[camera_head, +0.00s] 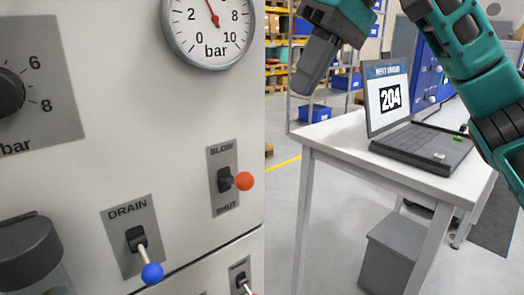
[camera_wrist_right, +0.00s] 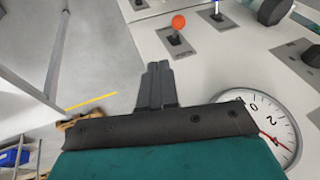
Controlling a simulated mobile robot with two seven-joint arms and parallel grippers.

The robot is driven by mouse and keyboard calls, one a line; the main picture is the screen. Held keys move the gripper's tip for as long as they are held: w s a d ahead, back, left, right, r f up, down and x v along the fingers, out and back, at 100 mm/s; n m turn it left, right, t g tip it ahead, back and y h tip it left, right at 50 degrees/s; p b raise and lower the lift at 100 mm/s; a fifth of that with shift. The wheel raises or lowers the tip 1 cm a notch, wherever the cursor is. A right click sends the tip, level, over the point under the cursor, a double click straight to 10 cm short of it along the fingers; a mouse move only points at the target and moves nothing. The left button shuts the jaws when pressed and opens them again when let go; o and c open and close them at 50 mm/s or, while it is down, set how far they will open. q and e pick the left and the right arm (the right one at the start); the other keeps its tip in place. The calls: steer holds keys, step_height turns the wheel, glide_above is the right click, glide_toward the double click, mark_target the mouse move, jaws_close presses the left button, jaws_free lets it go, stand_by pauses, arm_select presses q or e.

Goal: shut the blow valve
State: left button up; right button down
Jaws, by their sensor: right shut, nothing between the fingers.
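The blow valve (camera_head: 223,180) is a small black lever with an orange-red ball tip on a grey plate marked BLOW, on the white panel. Its lever sticks out toward the right in the head view. In the right wrist view the blow valve (camera_wrist_right: 178,42) shows beyond my fingertips, a little to their right. My right gripper (camera_head: 305,87) hangs above and to the right of the valve, apart from it. In the right wrist view my right gripper (camera_wrist_right: 158,67) has its fingers together, with nothing between them. My left gripper is in neither view.
The drain valve (camera_head: 137,240) with a blue ball sits lower left of the blow valve. A pressure gauge (camera_head: 208,30) is above it. Right of the panel stand a white table (camera_head: 340,141) with a laptop (camera_head: 420,143) and a grey bin (camera_head: 390,255). Open floor lies between.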

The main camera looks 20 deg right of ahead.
steer(key=b, duration=0.1)
glide_toward(244, 181)
steer(key=w+d+f, duration=0.3)
steer(key=w, duration=0.1)
steer(key=shift+s+a+f, duration=0.25)
steer(key=shift+a+f, duration=0.5)
steer(key=shift+a, duration=0.15)
steer(key=shift+s+a+f, duration=0.25)
steer(key=shift+a+f, duration=0.5)
steer(key=shift+a, duration=0.2)
